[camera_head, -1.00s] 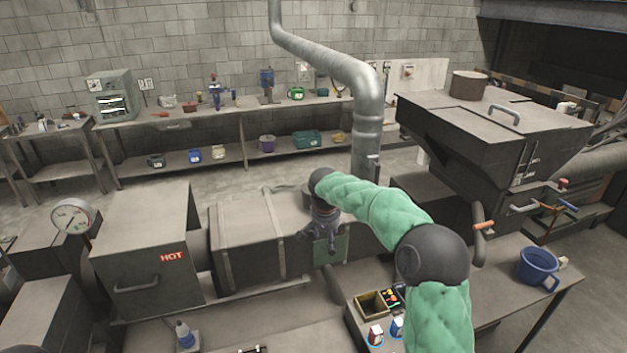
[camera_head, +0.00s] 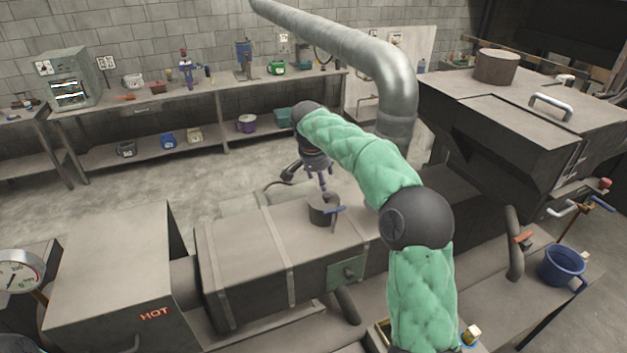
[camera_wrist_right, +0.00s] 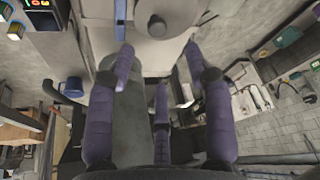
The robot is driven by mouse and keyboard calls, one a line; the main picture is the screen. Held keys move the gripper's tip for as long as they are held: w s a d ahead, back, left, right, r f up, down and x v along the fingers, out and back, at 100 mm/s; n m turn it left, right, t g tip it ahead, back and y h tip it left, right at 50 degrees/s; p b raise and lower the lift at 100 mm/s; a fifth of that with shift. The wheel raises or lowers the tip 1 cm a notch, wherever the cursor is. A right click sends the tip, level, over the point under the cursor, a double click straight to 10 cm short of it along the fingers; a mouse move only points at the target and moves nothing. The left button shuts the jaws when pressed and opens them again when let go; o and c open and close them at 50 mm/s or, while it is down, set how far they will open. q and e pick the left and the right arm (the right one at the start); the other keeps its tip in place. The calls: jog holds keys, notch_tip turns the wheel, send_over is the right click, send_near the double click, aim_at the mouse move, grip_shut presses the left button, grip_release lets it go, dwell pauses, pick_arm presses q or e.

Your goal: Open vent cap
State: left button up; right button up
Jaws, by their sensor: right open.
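In the right wrist view the purple fingers of my right gripper (camera_wrist_right: 158,58) are spread and empty. My left gripper is not in view.
A box marked HOT (camera_head: 110,270) and a gauge (camera_head: 18,275) are at left. A large metal pipe (camera_head: 385,75) rises behind my arm. A blue bucket (camera_head: 562,265) stands at right. Floor behind the duct is open.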

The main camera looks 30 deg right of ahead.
aim_at(327, 195)
pick_arm(q)
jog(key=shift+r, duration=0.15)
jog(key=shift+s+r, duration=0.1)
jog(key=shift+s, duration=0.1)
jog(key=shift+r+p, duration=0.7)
jog(key=shift+p, duration=0.05)
pick_arm(e)
jog(key=x, duration=0.9)
jog(key=shift+s+d+f, duration=0.15)
jog(key=shift+d+f, duration=0.05)
jog(key=shift+f, duration=0.3)
jog(key=shift+r, duration=0.1)
grip_shut()
